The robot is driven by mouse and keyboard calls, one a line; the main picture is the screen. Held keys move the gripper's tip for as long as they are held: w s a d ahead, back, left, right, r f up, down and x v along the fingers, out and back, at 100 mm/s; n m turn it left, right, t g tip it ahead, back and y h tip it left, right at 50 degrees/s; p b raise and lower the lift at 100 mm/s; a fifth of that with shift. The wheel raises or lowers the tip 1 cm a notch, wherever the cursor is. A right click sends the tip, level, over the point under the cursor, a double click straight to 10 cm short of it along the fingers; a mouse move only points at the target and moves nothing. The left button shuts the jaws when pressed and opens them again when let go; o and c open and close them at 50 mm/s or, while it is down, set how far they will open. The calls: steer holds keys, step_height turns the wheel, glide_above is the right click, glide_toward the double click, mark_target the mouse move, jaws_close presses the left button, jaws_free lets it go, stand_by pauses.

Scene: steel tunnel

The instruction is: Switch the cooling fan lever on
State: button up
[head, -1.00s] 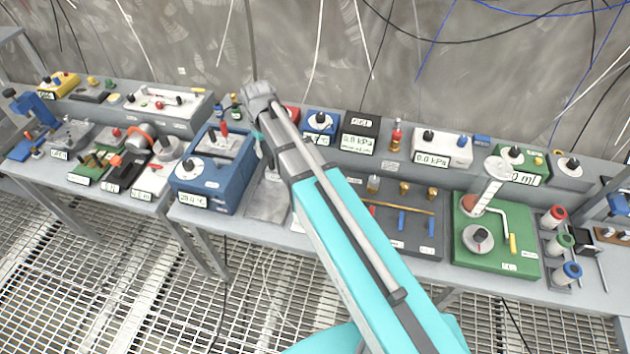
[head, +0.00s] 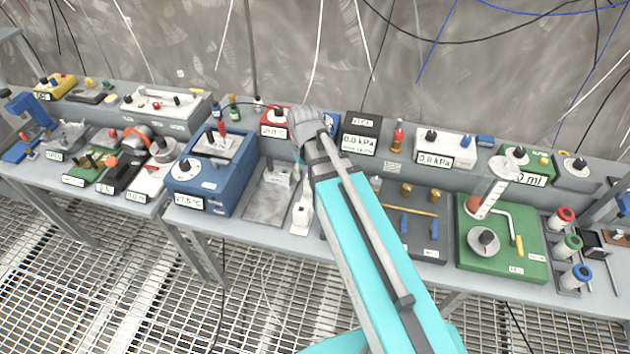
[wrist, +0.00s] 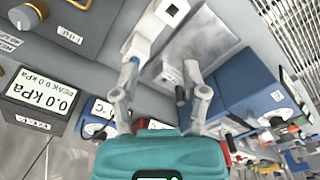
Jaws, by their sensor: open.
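No label that I can read says cooling fan, so I cannot tell for sure which part is its lever. In the wrist view the white device (wrist: 148,38) and the grey plate (wrist: 208,38) lie beyond my fingers. My gripper (wrist: 161,72) is open, its two fingers spread. A small dark piece (wrist: 180,95) shows beside the right finger; I cannot tell whether they touch.
A blue box (head: 212,172) with a dial and display stands left of the plate. A red meter (head: 272,122) and a black kPa meter (head: 360,133) are on the rear shelf. A green board (head: 500,240) lies to the right. Hanging cables cross the back wall.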

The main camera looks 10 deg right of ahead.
steer(key=shift+s+d+f+m+b, duration=0.2)
steer(key=shift+s+d+f+m, duration=0.05)
steer(key=shift+s+d, duration=0.35)
steer(key=shift+s+d+f+m+b, duration=0.15)
steer(key=shift+s+d+f+m, duration=0.1)
steer(key=shift+s+d, duration=0.25)
steer(key=shift+m, duration=0.8)
steer(key=s+d, duration=0.1)
steer(key=s+d+f+b, duration=0.1)
steer(key=s, duration=0.1)
steer(key=shift+s+d+f, duration=0.25)
steer(key=shift+s+d, duration=0.15)
